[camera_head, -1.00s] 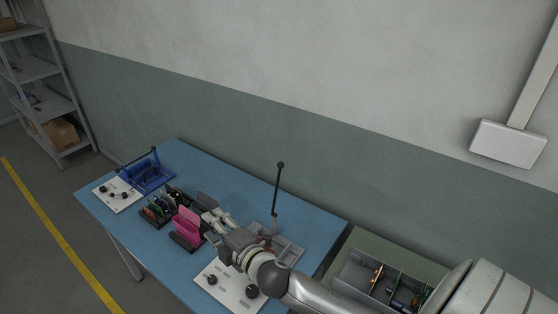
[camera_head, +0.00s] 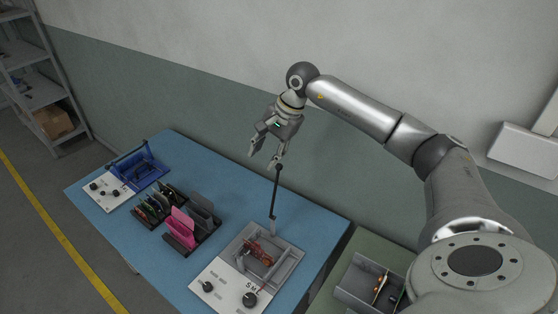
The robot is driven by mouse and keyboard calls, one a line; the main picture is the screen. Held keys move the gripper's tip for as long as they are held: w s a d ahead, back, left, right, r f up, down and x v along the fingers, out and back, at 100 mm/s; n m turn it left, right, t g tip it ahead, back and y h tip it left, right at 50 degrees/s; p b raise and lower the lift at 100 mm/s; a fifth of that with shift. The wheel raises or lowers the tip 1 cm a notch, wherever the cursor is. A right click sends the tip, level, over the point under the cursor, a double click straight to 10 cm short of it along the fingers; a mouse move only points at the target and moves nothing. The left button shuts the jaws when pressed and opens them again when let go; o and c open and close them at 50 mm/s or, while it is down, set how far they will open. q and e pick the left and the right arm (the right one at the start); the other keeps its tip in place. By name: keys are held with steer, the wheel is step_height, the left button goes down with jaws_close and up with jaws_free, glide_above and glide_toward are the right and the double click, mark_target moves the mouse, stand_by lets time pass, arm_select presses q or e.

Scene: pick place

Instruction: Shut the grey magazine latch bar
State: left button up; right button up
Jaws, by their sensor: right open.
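The grey magazine (camera_head: 292,262) is an open-topped box on a white panel marked with letters, at the front right of the blue table. Its latch bar (camera_head: 275,198) is a thin dark rod with a ball knob, standing nearly upright from the back of the magazine, so it is open. A reddish-brown part lies inside the magazine. My right gripper (camera_head: 263,158) is open and empty, pointing down, with its fingertips close to the knob at the bar's top. Whether a finger touches the knob I cannot tell. My left gripper is not in view.
A pink card and grey cards stand in a dark rack (camera_head: 190,243) left of the magazine, with another card rack (camera_head: 152,206) beside it. A blue unit (camera_head: 150,178) with a dark bar stands at the far left. A compartmented grey bin (camera_head: 355,284) sits right on a green table.

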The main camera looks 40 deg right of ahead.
steer(key=h, duration=0.2)
glide_toward(280, 164)
steer(key=f, duration=0.1)
steer(key=shift+g, duration=0.4)
steer(key=p+x, duration=0.1)
steer(key=x, duration=0.2)
steer(key=p+x, duration=0.1)
steer(key=x, duration=0.2)
steer(key=p+x, duration=0.2)
steer(key=shift+w+a+f, duration=0.1)
steer(key=shift+w+f, duration=0.2)
steer(key=shift+w, duration=0.2)
steer(key=shift+x, duration=0.75)
jaws_close()
